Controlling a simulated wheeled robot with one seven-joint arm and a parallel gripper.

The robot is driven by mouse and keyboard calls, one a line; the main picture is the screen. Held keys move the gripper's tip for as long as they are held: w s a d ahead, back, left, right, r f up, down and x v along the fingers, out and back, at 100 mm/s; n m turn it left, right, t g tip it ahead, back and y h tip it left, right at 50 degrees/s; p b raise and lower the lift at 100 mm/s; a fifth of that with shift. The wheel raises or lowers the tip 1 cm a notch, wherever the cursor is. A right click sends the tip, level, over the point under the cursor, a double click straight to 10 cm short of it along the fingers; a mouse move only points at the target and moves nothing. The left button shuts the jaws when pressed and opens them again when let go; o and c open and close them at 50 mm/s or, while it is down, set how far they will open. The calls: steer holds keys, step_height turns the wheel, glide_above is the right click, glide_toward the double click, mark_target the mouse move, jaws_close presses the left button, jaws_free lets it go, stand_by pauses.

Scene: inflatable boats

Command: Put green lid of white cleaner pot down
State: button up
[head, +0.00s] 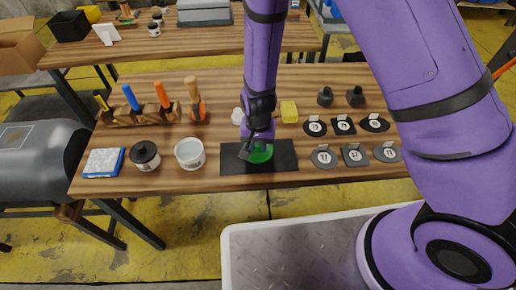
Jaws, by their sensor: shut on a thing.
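The green lid (261,154) is at the black mat (286,163) on the wooden table, partly covered by my gripper (250,152). My gripper points down and is shut on the lid. I cannot tell whether the lid touches the mat or is held just above it. The white cleaner pot (189,154) stands upright and open to the left of the mat.
A black-lidded pot (145,155) and a blue-edged pad (104,162) lie further left. A wooden rack (142,115) holds tools behind. A yellow sponge (289,111) is behind the mat. Several dark numbered patches (324,157) are to the right.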

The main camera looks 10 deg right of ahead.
mark_target(258, 149)
steer(key=shift+w+d+f, duration=0.1)
steer(key=shift+w+f, duration=0.1)
steer(key=shift+w, duration=0.2)
steer(key=shift+f, duration=1.6)
steer(key=o, duration=0.9)
steer(key=shift+f, duration=0.1)
step_height(258, 149, up, 12)
steer(key=shift+r, duration=0.15)
